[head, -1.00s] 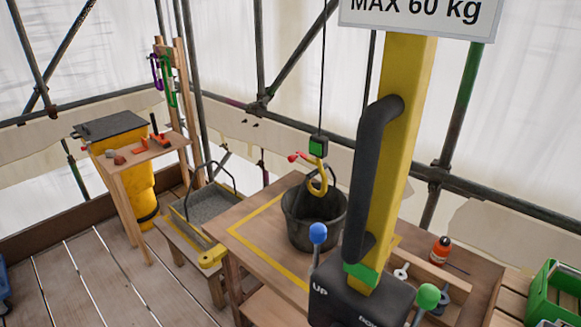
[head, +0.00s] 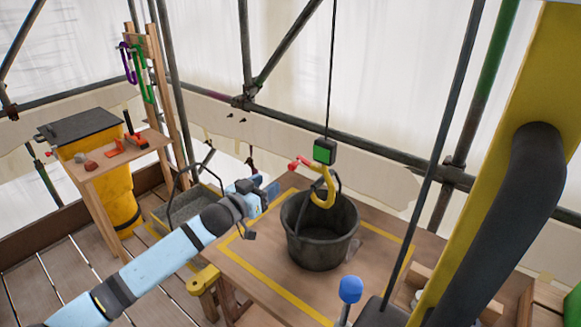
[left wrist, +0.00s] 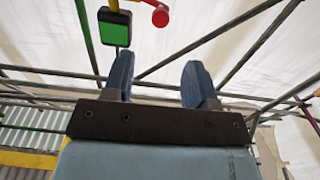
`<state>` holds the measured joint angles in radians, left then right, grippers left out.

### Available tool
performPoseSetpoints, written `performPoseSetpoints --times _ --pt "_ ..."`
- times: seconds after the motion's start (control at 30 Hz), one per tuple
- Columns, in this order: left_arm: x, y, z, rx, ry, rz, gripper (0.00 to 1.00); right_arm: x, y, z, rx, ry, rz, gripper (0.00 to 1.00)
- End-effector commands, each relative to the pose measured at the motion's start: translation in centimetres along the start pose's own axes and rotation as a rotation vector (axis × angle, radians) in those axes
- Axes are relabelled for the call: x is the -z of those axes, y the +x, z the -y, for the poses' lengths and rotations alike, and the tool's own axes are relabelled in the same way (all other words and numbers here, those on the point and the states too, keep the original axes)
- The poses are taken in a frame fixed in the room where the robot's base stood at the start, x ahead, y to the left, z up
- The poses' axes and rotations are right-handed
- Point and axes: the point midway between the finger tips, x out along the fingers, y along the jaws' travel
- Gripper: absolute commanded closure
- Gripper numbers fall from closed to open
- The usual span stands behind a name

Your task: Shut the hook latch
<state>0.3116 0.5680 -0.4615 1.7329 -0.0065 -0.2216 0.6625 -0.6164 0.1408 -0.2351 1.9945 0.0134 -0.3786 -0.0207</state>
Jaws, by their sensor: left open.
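The yellow hook (head: 325,190) hangs from a cable under a green-faced block (head: 325,151), over the black bucket (head: 320,232). The red-tipped latch lever (head: 297,164) sticks out to the left of the hook. In the left wrist view, the green-faced block (left wrist: 115,28) and the red latch tip (left wrist: 160,17) show at the top, beyond the fingers. My left gripper (head: 268,190) is open and empty, left of the hook and a little below the red tip, apart from both. It also shows in the left wrist view (left wrist: 158,80). My right gripper is not in view.
The bucket stands on a wooden table (head: 262,270) with a yellow outline. A grey tray (head: 192,205) sits behind my left arm. A yellow post with a black handle (head: 510,210) and a blue-knobbed lever (head: 350,290) fill the right front.

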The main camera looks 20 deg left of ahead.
Motion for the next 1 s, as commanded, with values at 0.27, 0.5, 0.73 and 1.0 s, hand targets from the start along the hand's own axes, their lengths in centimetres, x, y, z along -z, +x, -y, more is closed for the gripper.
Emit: performPoseSetpoints --times 0.27,0.5,0.73,1.0 --pt "0.4 6.2 0.0 0.0 0.001 -0.002 0.48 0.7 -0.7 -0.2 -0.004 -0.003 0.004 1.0" --pt "0.1 9.9 0.0 0.001 0.0 -0.001 0.48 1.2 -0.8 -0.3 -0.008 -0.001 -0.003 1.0" --pt "0.0 11.0 -0.1 0.0 0.001 0.0 0.48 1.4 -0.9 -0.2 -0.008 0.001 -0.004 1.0" --pt "0.0 11.1 0.0 0.0 0.001 0.0 0.57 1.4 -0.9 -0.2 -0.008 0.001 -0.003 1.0"
